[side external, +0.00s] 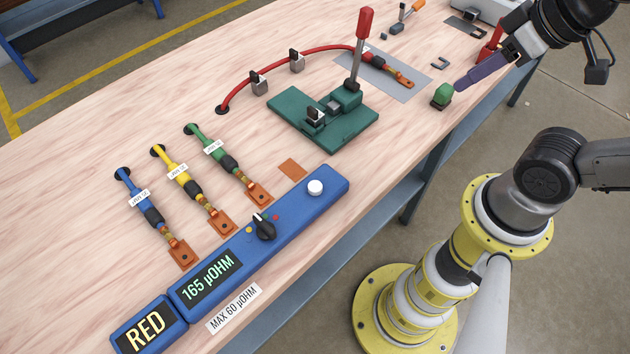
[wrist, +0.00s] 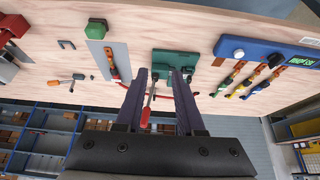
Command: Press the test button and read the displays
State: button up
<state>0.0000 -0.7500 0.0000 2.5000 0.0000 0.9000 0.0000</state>
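The blue tester (side external: 285,215) lies along the bench's front edge and also shows in the wrist view (wrist: 262,50). Its white test button (side external: 315,187) is near the right end and nothing touches it. The black selector knob (side external: 264,229) sits mid-body among small coloured dots. One display (side external: 208,277) reads 165 µOHM in green; the other display (side external: 146,331) reads RED in yellow. My gripper (side external: 462,85) is above the bench's right part, well away from the button. In the wrist view its purple fingers (wrist: 161,75) are apart with nothing held between them.
A green clamp (side external: 335,132) with an upright red-handled lever stands mid-bench. A red cable (side external: 310,50) arches behind it to a grey plate (side external: 383,78). Blue, yellow and green cables (side external: 205,150) lie left. A green block (side external: 442,95) is near my gripper. A label (side external: 234,308) reads MAX 60 µOHM.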

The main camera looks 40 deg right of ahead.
grip_shut()
dwell(1.4)
